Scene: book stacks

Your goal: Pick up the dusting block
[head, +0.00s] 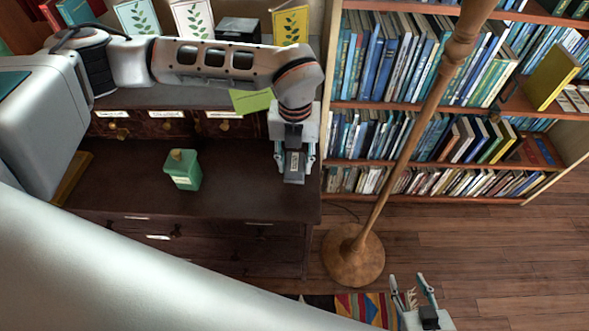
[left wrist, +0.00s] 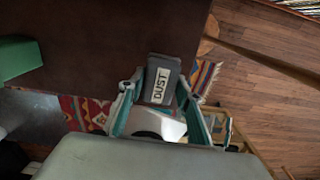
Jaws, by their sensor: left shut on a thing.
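The dusting block (head: 294,164) is a small dark grey block with a pale label, at the right end of the dark desk. In the left wrist view the block (left wrist: 168,67) shows its label reading "DUST". My left gripper (head: 294,158) is shut on the block, with one finger on each side of it. I cannot tell whether the block touches the desk top. My right gripper (head: 413,288) is low at the bottom right, open and empty, with its fingers apart above the floor.
A wooden pole on a round base (head: 352,258) stands right of the desk, before a full bookcase (head: 420,108). A patterned rug (head: 362,309) lies on the floor.

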